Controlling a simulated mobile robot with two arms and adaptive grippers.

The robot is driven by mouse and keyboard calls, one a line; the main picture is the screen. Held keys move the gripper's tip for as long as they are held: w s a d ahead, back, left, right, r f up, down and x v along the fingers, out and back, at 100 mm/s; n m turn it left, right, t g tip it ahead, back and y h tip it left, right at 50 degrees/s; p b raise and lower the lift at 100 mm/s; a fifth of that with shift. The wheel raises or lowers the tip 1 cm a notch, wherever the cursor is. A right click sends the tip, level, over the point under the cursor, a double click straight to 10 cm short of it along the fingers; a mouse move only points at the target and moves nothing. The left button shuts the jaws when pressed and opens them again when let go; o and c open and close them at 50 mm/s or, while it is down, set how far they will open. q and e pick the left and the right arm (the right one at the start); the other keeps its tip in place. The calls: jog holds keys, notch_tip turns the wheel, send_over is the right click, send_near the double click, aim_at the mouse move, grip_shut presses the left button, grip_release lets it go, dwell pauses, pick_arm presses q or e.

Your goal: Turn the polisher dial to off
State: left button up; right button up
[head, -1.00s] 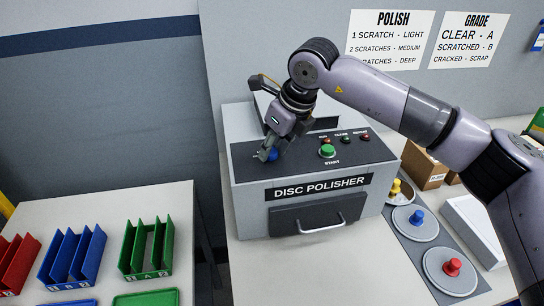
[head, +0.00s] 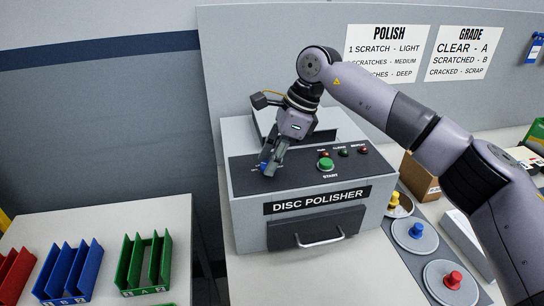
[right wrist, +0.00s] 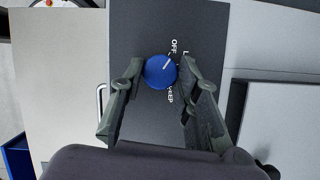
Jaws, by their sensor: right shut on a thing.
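The blue polisher dial (right wrist: 160,72) sits on the dark top panel of the disc polisher (head: 240,212). In the right wrist view its white pointer line slants up and right toward the OFF label. A label starting with L is partly hidden by a finger, and DEEP is printed below. My right gripper (right wrist: 161,66) has one finger on each side of the dial and is shut on it. In the head view the right gripper (head: 268,170) comes down on the panel's left part and hides most of the dial. My left gripper is not in view.
The green START button (head: 326,164) and small indicator lamps are right of the dial. A drawer handle (head: 320,240) sticks out in front. Coloured bins (head: 142,262) stand on the left table. Discs with coloured knobs (head: 415,236) and a cardboard box (head: 418,178) are at the right.

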jog(key=shift+w+r+n, duration=0.1)
jog(key=shift+n, duration=0.2)
jog(key=o, duration=1.2)
jog(key=v, duration=1.2)
